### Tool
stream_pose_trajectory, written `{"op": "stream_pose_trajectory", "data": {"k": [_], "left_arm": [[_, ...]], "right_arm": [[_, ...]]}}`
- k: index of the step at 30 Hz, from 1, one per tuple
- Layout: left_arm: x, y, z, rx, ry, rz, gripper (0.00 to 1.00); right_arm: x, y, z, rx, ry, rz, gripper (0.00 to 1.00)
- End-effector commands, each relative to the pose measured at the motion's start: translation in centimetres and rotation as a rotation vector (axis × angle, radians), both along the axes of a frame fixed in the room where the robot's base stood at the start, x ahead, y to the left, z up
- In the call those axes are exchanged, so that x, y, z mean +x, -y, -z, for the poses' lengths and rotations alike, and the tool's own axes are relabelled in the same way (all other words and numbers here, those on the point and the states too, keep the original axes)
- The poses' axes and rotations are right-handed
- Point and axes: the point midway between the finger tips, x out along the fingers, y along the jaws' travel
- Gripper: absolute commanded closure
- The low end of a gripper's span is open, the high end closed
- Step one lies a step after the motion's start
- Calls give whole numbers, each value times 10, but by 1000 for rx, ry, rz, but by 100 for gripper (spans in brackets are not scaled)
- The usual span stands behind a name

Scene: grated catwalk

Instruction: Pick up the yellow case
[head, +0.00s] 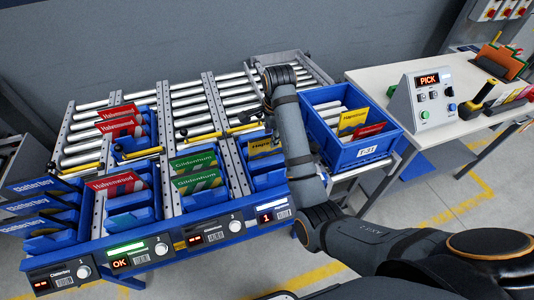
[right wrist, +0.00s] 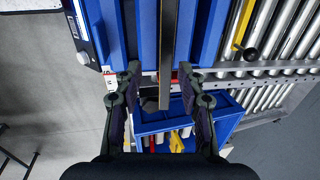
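A yellow case (head: 264,147) stands in the blue rack lane at the right end, partly hidden by my right arm. Another yellow case (head: 352,120) is in the blue tote, and a yellow edge also shows there in the right wrist view (right wrist: 177,143). My right gripper (right wrist: 160,70) is open above a blue lane. A thin dark upright edge (right wrist: 168,45) lies between its fingers, apparently a case seen edge-on, with gaps beside it. In the head view the fingers are mostly hidden by my arm. My left gripper is not in view.
The blue tote (head: 350,155) also holds a red case (head: 369,131). Red cases (head: 118,184) and green cases (head: 197,172) stand in neighbouring lanes. Roller conveyors (head: 195,100) lie behind. A table (head: 440,135) with a PICK control box (head: 427,98) stands at right.

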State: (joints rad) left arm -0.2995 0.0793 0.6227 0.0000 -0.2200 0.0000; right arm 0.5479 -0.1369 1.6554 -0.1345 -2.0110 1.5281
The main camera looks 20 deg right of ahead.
Motion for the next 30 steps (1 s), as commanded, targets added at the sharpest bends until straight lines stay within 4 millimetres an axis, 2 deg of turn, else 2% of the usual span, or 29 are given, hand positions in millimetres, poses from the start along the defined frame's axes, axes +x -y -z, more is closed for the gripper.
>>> {"op": "stream_pose_trajectory", "data": {"k": [1, 6, 13, 17, 18, 24, 30], "left_arm": [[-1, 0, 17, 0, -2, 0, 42], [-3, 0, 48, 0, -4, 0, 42], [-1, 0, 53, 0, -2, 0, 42], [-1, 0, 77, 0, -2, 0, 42], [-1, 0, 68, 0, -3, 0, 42], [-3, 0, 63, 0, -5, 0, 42], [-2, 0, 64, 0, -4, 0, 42]], "right_arm": [[1, 0, 16, 0, -1, 0, 60], [7, 0, 42, -1, 0, 0, 60], [9, 0, 46, -1, 0, 0, 60], [14, -1, 67, -1, 0, 0, 60], [16, -1, 67, -1, -3, 0, 60], [22, -1, 90, 0, -1, 0, 60], [22, -1, 93, 0, 0, 0, 60]]}}
